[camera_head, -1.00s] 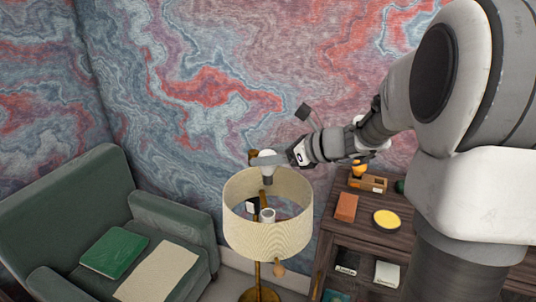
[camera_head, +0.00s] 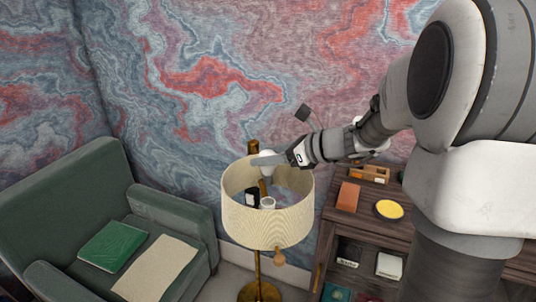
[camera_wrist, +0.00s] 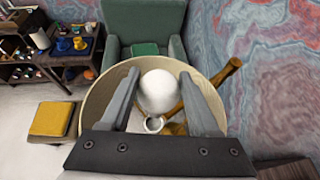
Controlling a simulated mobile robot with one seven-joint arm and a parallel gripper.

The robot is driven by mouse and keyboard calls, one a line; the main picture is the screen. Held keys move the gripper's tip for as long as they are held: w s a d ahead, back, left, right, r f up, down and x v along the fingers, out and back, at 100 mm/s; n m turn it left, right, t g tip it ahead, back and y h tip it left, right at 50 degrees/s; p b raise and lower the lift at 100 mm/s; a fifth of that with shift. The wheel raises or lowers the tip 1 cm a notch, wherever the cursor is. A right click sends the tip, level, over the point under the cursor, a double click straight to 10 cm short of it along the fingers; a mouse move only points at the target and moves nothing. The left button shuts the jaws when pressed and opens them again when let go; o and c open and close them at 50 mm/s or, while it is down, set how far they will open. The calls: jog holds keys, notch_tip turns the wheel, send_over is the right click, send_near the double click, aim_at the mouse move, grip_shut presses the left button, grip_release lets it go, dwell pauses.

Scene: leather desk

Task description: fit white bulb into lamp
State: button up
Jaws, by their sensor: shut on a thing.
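The white bulb (camera_head: 266,158) is held in my gripper (camera_head: 264,163) above the lamp. It hangs near the back rim of the lamp's cream drum shade (camera_head: 268,224), apart from the white socket (camera_head: 268,203) inside the shade. In the wrist view the round white bulb (camera_wrist: 159,92) sits between the two grey fingers, with the ring of the socket (camera_wrist: 153,124) just below it in the picture. The bulb's base is hard to make out. The lamp's brass pole (camera_head: 257,270) stands upright below the shade.
A green armchair (camera_head: 75,210) with a green book (camera_head: 113,246) and a cream sheet (camera_head: 155,268) stands left of the lamp. A dark wooden shelf (camera_head: 375,225) at right holds an orange block (camera_head: 348,197) and a yellow dish (camera_head: 389,209). The patterned wall is behind.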

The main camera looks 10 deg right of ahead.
aim_at(272, 179)
jog(key=shift+f+b, duration=2.95)
jog(key=shift+f, duration=0.7)
jog(key=shift+s+f+b, duration=0.25)
jog(key=shift+f+b, duration=0.2)
jog(key=shift+f, duration=0.3)
jog(key=o, duration=1.4)
jog(key=shift+o, duration=0.2)
jog(key=shift+w+r+p, duration=0.2)
jog(key=shift+r+p, duration=3.75)
jog(key=shift+r, duration=0.9)
